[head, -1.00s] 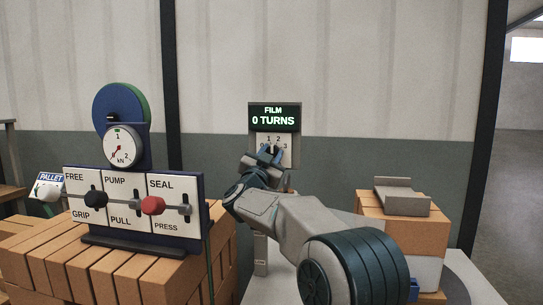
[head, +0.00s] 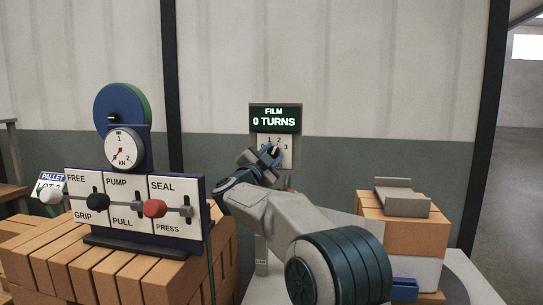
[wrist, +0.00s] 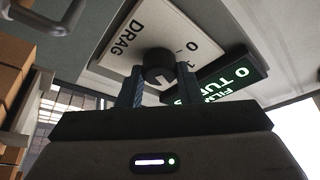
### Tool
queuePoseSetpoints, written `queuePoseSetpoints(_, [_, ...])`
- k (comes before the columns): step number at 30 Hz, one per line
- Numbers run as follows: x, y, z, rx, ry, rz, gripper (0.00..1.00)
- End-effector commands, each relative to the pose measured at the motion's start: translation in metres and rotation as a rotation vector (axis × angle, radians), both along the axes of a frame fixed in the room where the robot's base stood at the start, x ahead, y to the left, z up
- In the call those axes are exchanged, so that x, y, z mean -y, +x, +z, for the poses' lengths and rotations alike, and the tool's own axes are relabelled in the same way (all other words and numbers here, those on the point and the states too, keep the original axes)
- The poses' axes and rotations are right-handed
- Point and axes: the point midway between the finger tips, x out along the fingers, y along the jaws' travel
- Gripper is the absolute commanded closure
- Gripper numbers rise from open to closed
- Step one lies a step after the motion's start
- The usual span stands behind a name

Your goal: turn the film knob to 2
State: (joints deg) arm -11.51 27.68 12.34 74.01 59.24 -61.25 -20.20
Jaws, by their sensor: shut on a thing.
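The film knob (wrist: 158,66) is a dark round knob on a pale plate (wrist: 126,46) marked DRAG in the wrist view. My gripper (wrist: 159,92) is shut on the knob, one finger on each side of it. In the head view my gripper (head: 268,156) is in front of the plate and hides most of the knob. The numbers 1, 2 and 3 show above and beside it. The green film display (head: 274,118) reads "FILM 0 TURNS". The knob's exact setting is hard to make out.
A panel with FREE/GRIP, PUMP/PULL and SEAL/PRESS levers (head: 133,208) stands on bricks at the left, below a round kN gauge (head: 123,149). A brick stack (head: 388,205) with a grey channel piece (head: 401,197) on top is at the right.

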Motion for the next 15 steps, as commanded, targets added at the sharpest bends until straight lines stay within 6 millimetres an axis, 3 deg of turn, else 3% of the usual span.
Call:
queuePoseSetpoints(6, [-0.0006, 0.0004, -0.0010, -0.002, 0.000, 0.001, 0.91])
queuePoseSetpoints(7, [-0.0006, 0.0004, -0.0010, -0.002, 0.000, 0.001, 0.60])
queuePoseSetpoints(9, [-0.0005, 0.0003, -0.0009, -0.002, 0.000, 0.001, 0.47])
queuePoseSetpoints(15, [0.0000, 0.0002, -0.0004, -0.001, -0.001, 0.000, 0.47])
